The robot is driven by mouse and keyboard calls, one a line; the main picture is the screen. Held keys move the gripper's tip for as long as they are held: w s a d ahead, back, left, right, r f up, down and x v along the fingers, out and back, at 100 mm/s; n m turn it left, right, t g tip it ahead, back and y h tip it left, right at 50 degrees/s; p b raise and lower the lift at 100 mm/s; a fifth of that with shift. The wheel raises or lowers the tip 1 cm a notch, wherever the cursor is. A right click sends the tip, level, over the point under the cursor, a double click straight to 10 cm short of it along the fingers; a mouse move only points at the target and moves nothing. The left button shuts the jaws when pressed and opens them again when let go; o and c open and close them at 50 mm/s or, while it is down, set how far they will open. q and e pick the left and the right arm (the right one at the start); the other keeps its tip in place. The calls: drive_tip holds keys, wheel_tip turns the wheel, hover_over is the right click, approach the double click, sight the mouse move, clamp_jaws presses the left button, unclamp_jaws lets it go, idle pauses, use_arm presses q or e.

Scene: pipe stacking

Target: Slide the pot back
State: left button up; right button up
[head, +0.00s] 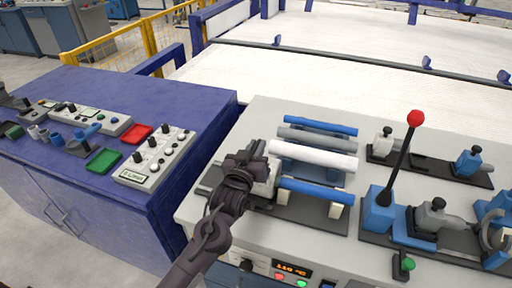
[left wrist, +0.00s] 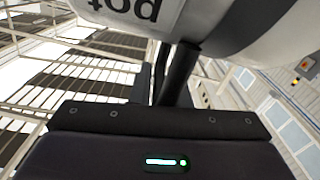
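A white-grey body with a label reading "pot" (left wrist: 135,8) fills the top of the left wrist view; the label is upside down. A pale block (head: 266,180) beside my left gripper in the head view may be this pot, mostly hidden by the gripper. My left gripper (head: 248,170) is at the left end of the pipe rack, close against that block. Dark parts reach up to the pot in the left wrist view, but I cannot tell whether the fingers are open or shut. My right gripper is not in view.
Blue, grey and white pipes (head: 313,157) lie across a rack right of my left gripper. A red-knobbed lever (head: 403,155) and dark-based fixtures stand farther right. A blue cabinet (head: 110,200) with control boxes and trays is at left. A white conveyor (head: 300,75) runs behind.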

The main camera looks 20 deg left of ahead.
use_arm(q)
drive_tip(key=shift+c, duration=1.2)
clamp_jaws()
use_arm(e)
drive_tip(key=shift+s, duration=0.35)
use_arm(q)
drive_tip(key=a+p, duration=0.2)
drive_tip(key=a, duration=0.8)
drive_tip(key=shift+w+a+r, duration=0.15)
drive_tip(key=shift+w+a, duration=0.05)
drive_tip(key=shift+a, duration=0.05)
drive_tip(key=o, duration=0.7)
unclamp_jaws()
drive_tip(key=shift+a, duration=0.15)
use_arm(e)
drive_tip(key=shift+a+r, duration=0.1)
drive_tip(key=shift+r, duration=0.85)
